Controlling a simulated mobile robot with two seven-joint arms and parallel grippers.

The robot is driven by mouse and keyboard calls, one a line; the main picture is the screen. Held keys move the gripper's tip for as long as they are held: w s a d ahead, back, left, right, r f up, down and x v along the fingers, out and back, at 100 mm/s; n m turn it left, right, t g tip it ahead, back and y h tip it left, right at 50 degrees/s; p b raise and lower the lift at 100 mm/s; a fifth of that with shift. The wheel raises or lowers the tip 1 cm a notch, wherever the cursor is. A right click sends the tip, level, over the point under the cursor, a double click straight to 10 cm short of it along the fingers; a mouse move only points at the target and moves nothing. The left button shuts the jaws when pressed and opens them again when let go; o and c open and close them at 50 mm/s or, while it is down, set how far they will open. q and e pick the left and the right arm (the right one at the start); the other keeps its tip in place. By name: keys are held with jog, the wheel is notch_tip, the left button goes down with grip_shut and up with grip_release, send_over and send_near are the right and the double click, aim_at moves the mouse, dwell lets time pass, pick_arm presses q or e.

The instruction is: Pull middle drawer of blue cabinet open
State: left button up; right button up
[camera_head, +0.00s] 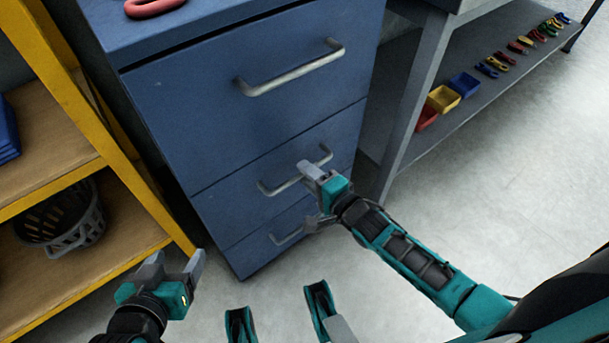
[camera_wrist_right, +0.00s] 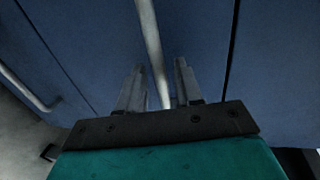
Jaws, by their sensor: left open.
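The blue cabinet (camera_head: 160,85) stands in the middle of the head view with three drawers, all flush. The middle drawer (camera_head: 225,190) has a grey bar handle (camera_head: 274,187). My right gripper (camera_head: 309,168) is at the right part of this handle and hides some of it. In the right wrist view the handle (camera_wrist_right: 152,40) runs between the two fingers (camera_wrist_right: 158,75) with a narrow gap showing on each side. The fingers look open around it. My left gripper (camera_head: 175,263) is open and empty, low at the left, apart from the cabinet.
A top handle (camera_head: 290,70) and a bottom handle (camera_head: 286,238) are on the other drawers. A yellow shelf (camera_head: 80,110) with a dark basket (camera_head: 75,225) stands left. A grey bench (camera_head: 415,95) with bins and tools stands right. The floor (camera_head: 480,190) in front is clear.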

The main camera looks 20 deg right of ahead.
jog(key=shift+x, duration=0.9)
jog(key=shift+s, duration=0.1)
jog(key=shift+c, duration=0.2)
grip_shut()
